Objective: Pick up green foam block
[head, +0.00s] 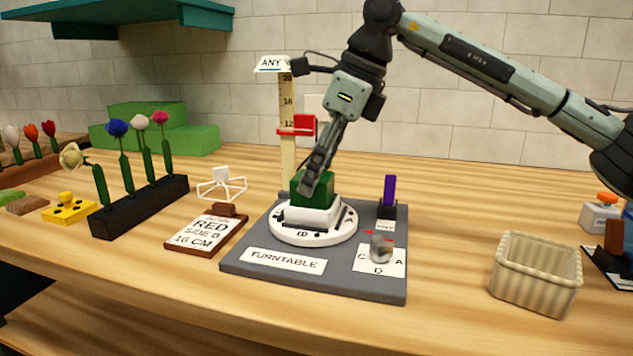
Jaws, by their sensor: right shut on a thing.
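The dark green foam block (325,193) sits in a white square holder (312,214) on top of the round white turntable disc (300,234). My right gripper (308,187) reaches down from above, its fingers closed on the green foam block. The fingers cover part of the block's left and top sides, and the block still appears to be in the holder. Whether there is a gap under the block cannot be made out. My left gripper does not show in the head view.
A grey base (240,272) carries the turntable, a purple peg (389,190) and a grey knob (381,249). A measuring post (287,150) stands close behind. A sign (205,232) and a flower rack (142,207) stand left, a ribbed basket (536,272) right. Larger green blocks (150,130) stand back left.

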